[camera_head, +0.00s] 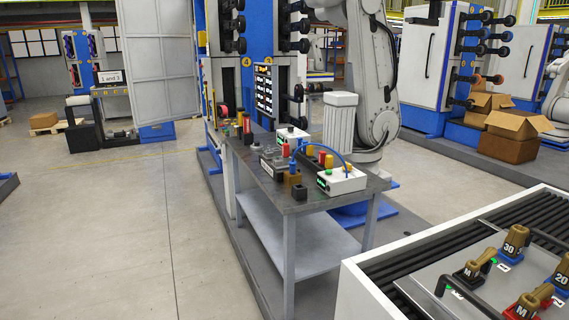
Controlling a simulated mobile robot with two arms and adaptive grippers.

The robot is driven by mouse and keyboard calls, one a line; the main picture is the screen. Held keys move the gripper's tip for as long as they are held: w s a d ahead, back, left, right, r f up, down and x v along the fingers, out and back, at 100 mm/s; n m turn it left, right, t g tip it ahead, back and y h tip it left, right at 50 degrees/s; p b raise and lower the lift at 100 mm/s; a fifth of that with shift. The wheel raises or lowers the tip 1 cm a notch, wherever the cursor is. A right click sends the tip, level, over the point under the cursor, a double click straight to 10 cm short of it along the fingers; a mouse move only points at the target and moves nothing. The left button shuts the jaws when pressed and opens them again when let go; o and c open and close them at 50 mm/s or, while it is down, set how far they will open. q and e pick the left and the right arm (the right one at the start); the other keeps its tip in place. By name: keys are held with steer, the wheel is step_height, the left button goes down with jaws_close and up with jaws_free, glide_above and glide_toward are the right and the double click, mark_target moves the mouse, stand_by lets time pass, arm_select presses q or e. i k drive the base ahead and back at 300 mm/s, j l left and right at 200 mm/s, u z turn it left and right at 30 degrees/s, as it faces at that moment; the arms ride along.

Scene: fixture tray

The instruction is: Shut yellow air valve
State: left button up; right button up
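No gripper of mine shows in the head view. I cannot pick out a yellow air valve with certainty. Small red and yellow parts stand on a grey metal workbench (330,201) in the middle. A white box (342,180) with a green button sits near the bench's right end. A yellow part (329,161) stands behind the box. These parts are too small to tell whether any is a valve, or open or shut.
A tray with black handles (457,282) and tan and red numbered fixtures lies on a black roller conveyor (420,254) at lower right. A white robot arm (376,80) stands behind the bench. Cardboard boxes (512,128) sit at right. The floor at left is clear.

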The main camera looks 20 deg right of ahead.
mark_target(350, 166)
steer(key=i+j+z, duration=0.15)
steer(key=i+z, duration=0.3)
steer(key=i, duration=0.2)
steer(key=i+j+z, duration=0.4)
steer(key=i, duration=0.2)
steer(key=i+j+z, duration=0.45)
steer(key=i+j, duration=0.05)
steer(key=i, duration=0.05)
